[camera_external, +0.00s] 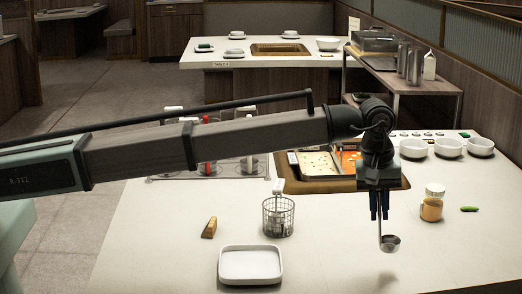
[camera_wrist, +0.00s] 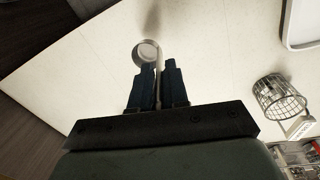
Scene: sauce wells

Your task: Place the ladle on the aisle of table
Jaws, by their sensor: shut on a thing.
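The ladle (camera_external: 390,243) is a small metal one with a round bowl and a thin upright handle. My gripper (camera_external: 379,213) is shut on its handle and holds it upright, bowl down, above the right part of the white table (camera_external: 330,235). A shadow lies below the bowl, apart from it. In the wrist view the ladle's bowl (camera_wrist: 147,52) shows just beyond the fingertips of my gripper (camera_wrist: 158,85), over bare tabletop. The upper end of the handle is hidden between the fingers.
A wire basket (camera_external: 278,217), a white tray (camera_external: 250,265) and a brown wedge (camera_external: 209,228) stand left of the ladle. A spice jar (camera_external: 432,207), a green item (camera_external: 469,209) and white bowls (camera_external: 448,147) are to the right. The front right tabletop is clear.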

